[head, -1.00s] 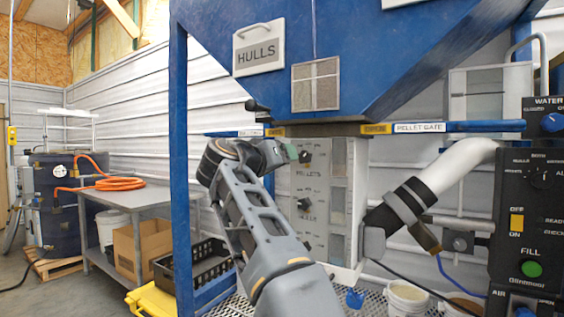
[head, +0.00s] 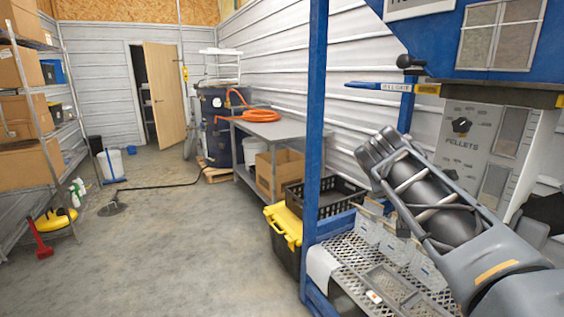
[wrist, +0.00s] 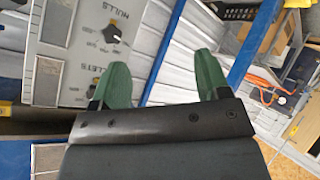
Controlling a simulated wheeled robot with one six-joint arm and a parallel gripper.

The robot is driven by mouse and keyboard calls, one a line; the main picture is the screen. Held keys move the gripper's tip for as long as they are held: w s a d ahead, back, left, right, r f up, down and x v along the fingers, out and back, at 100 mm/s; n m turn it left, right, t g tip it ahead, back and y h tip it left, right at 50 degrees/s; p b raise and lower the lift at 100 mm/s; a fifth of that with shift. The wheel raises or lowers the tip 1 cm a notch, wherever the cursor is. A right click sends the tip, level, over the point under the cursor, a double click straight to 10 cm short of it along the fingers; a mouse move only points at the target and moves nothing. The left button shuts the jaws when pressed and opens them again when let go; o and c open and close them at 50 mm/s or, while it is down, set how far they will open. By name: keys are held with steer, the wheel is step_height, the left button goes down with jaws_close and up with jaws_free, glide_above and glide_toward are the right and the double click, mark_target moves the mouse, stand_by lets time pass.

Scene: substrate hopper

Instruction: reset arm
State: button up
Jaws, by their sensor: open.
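My arm (head: 440,205) reaches up from the lower right of the head view, in front of the hopper's blue frame. Its fingers cannot be made out there. In the wrist view my gripper (wrist: 159,78) shows two green fingertips spread wide, with nothing between them. Beyond the left finger is the grey control panel (wrist: 92,25) with its hulls and pellets dials. A blue frame post (wrist: 255,42) passes behind the right finger. In the head view the panel (head: 478,132) with the pellets dial stands to the right of my arm.
A perforated metal platform (head: 345,255) lies below my arm. Shelves (head: 50,135) line the far left. The concrete floor (head: 180,255) between is mostly clear.

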steer(key=s+a+f+g+y+p, duration=0.2)
steer(key=s+a+f+y+p, duration=0.2)
steer(key=s+f, duration=0.3)
steer(key=s+a+f+n+g+y+p, duration=0.1)
steer(key=s+a+f+g+y+p, duration=0.1)
steer(key=s+a+f+p, duration=0.3)
steer(key=s+f+y, duration=0.1)
steer(key=s, duration=0.3)
steer(key=shift+s+a+f+n+y+p, duration=0.15)
steer(key=shift+a+f+n+y+p, duration=0.15)
steer(key=shift+a+f+y+p, duration=0.1)
steer(key=shift+g, duration=0.3)
stand_by(0.5)
